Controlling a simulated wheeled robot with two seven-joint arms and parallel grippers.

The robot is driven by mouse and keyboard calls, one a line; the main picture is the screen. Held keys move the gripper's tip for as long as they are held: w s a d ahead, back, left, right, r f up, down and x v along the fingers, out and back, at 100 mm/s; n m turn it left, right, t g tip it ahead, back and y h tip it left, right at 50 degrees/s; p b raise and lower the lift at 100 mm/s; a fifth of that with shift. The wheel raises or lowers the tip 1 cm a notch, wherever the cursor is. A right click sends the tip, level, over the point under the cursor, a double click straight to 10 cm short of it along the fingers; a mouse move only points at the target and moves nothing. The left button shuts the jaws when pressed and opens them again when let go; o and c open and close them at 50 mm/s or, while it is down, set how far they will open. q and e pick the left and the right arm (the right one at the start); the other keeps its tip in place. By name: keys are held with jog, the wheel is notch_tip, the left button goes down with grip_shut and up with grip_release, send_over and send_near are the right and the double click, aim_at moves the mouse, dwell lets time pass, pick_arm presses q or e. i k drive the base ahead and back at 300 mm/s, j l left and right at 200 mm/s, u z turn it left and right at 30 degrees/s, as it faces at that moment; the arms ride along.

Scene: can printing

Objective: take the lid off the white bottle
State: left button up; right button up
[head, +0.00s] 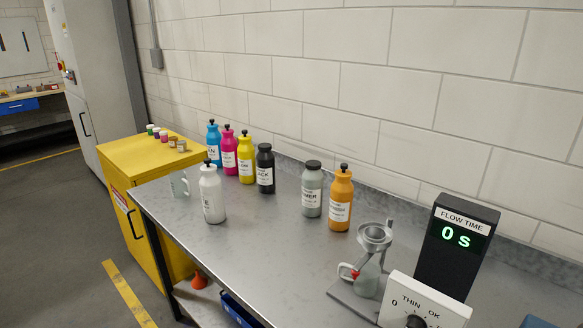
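The white bottle (212,198) stands upright near the left front part of the metal table, its label facing forward. Its dark lid (207,162) is on top of it. Neither of my grippers shows in the head view, so nothing is seen touching the bottle.
A clear measuring cup (180,185) stands just left of the white bottle. Behind are cyan, magenta, yellow and black (265,170) bottles. Grey (312,190) and orange (341,200) bottles stand right. A funnel stand (375,240) and flow timer (455,250) are at right. The front middle table (270,245) is clear.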

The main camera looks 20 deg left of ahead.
aim_at(209, 168)
jog(key=u, duration=1.25)
jog(key=i+j+z, duration=0.15)
jog(key=j, duration=0.45)
jog(key=k, duration=0.05)
